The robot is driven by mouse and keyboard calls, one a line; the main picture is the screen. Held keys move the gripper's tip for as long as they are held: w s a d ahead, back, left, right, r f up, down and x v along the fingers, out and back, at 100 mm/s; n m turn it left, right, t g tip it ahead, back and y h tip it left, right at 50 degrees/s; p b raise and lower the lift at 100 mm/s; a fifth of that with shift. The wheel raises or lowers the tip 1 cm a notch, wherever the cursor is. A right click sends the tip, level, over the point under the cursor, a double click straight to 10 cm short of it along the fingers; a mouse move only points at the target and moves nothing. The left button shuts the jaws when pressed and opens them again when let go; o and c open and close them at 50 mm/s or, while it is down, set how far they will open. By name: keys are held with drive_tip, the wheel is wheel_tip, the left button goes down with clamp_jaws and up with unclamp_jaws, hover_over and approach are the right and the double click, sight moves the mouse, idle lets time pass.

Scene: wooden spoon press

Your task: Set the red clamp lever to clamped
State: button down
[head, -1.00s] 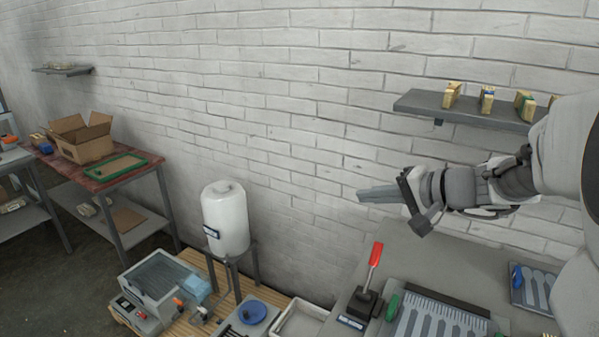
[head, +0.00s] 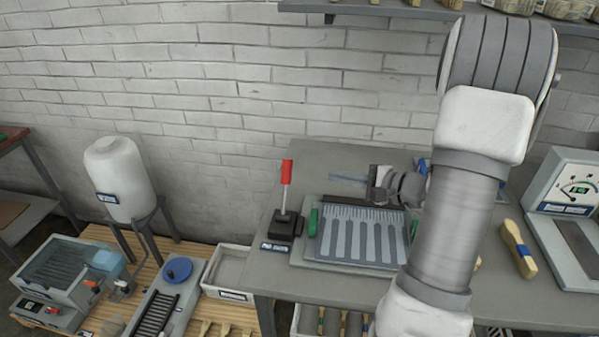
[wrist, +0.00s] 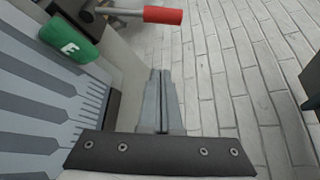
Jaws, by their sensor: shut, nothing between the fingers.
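The red clamp lever (head: 286,172) stands nearly upright on a black base (head: 284,223) at the left end of the grey bench. In the wrist view its red grip (wrist: 163,15) lies across the top, beyond my fingertips. My gripper (head: 335,177) is shut and empty, to the right of the lever grip at about its height in the head view. The fingers (wrist: 158,75) lie together and show a gap to the red grip. A press plate with spoon-shaped slots (head: 352,238) lies right of the lever base.
A green tab (head: 312,222) stands on the plate's left edge; it also shows in the wrist view (wrist: 70,40). A brick wall rises behind the bench. A gauge box (head: 570,190) and wooden spoons (head: 518,248) sit at the right. A white tank (head: 122,178) stands at the left.

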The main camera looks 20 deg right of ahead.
sight(286, 187)
drive_tip(key=b+x, duration=0.1)
drive_tip(key=x, duration=1)
drive_tip(key=shift+s+a+r, duration=0.55)
drive_tip(key=shift+s+r, duration=0.05)
drive_tip(key=shift+s, duration=0.2)
drive_tip(key=shift+s+a+r, duration=0.55)
drive_tip(key=shift+s, duration=0.25)
drive_tip(key=shift+s+b, duration=0.1)
drive_tip(key=shift+b, duration=0.2)
drive_tip(key=shift+s+a+r+n+b, duration=0.1)
drive_tip(key=shift+s+r+n+b, duration=0.05)
drive_tip(key=shift+n+b, duration=0.2)
